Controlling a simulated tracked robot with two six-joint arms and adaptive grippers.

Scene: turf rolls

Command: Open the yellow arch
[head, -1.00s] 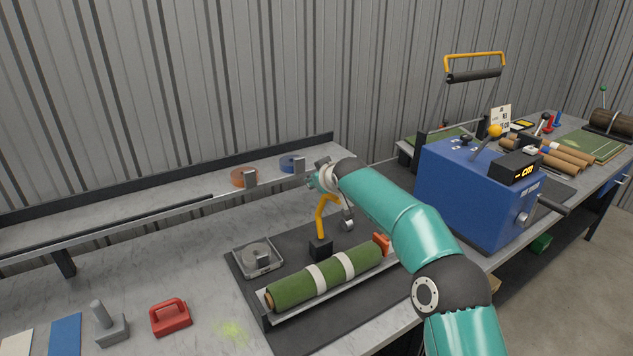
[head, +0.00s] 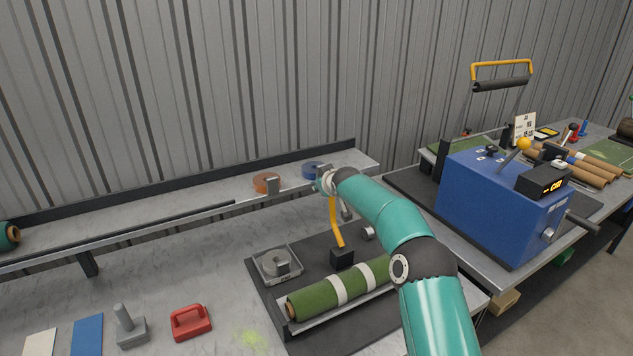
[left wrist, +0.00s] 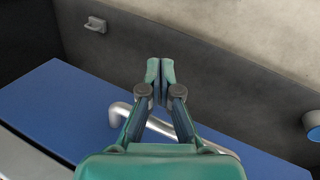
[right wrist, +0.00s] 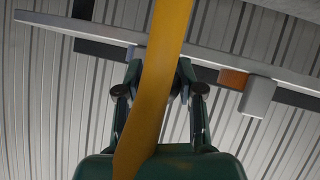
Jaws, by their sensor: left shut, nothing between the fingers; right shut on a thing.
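The yellow arch (head: 335,222) rises from a black block (head: 342,257) behind the green turf roll (head: 330,297) and leans to the left. Its upper end is hidden by my right gripper (head: 326,186), which is shut on it. In the right wrist view the yellow arch (right wrist: 160,80) runs as a broad band between the fingers (right wrist: 158,68). A round silver part (head: 368,232) stands to the right of the black block, apart from the yellow bar. My left gripper (left wrist: 160,75) is shut and empty, seen only in the left wrist view above a blue panel (left wrist: 70,105).
A bent silver bar (left wrist: 150,122) crosses below my left fingers. A tape dispenser (head: 278,264) stands left of the black block. A blue machine (head: 490,205) stands to the right. A shelf (head: 200,203) with orange and blue tape rolls runs behind.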

